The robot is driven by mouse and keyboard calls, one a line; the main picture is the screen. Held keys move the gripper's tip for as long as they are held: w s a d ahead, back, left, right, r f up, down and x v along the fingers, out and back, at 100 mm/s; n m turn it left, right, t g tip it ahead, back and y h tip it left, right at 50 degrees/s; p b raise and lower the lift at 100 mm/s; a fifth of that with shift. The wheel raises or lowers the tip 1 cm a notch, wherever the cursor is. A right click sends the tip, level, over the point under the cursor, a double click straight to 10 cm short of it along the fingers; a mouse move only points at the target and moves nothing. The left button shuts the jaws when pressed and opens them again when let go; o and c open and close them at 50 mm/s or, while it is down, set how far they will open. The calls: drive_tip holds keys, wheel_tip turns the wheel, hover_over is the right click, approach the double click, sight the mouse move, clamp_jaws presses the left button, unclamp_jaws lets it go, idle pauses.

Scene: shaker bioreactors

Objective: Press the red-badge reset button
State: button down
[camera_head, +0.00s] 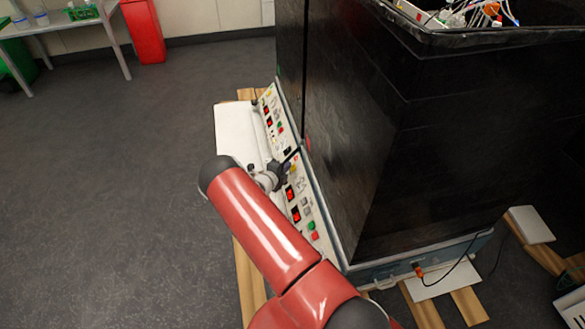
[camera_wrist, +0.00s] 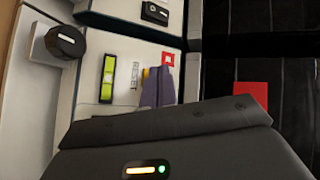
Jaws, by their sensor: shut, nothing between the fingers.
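The red badge (camera_wrist: 168,59), a small red square with a pale centre, is on the white control panel (camera_wrist: 122,63) in the wrist view. A yellow button (camera_wrist: 145,72) shows just left of it, next to the printed word RESET (camera_wrist: 134,77). My gripper (camera_wrist: 159,78) is shut and empty, its grey fingertips over the panel just below the badge and partly covering the yellow button. I cannot tell whether they touch it. In the head view my gripper (camera_head: 286,165) is at the upper end of the nearer panel (camera_head: 318,222), by the yellow button (camera_head: 293,169).
A second, similar panel (camera_head: 271,115) lies beyond the nearer one. Tall black walls (camera_head: 350,120) rise right of both panels. A yellow-green level (camera_wrist: 107,79) and a black knob (camera_wrist: 66,42) are left of my fingers. Open floor (camera_head: 110,170) lies to the left.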

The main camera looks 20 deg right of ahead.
drive_tip(key=shift+a+r, duration=0.15)
drive_tip(key=shift+a, duration=0.05)
drive_tip(key=shift+w+a+r+p, duration=0.2)
drive_tip(key=shift+a+r+p, duration=0.15)
drive_tip(key=shift+a+r, duration=0.55)
drive_tip(key=shift+w+a+r+p, duration=0.2)
drive_tip(key=shift+a+r+p, duration=0.1)
drive_tip(key=shift+a+r, duration=0.6)
drive_tip(key=shift+f, duration=0.1)
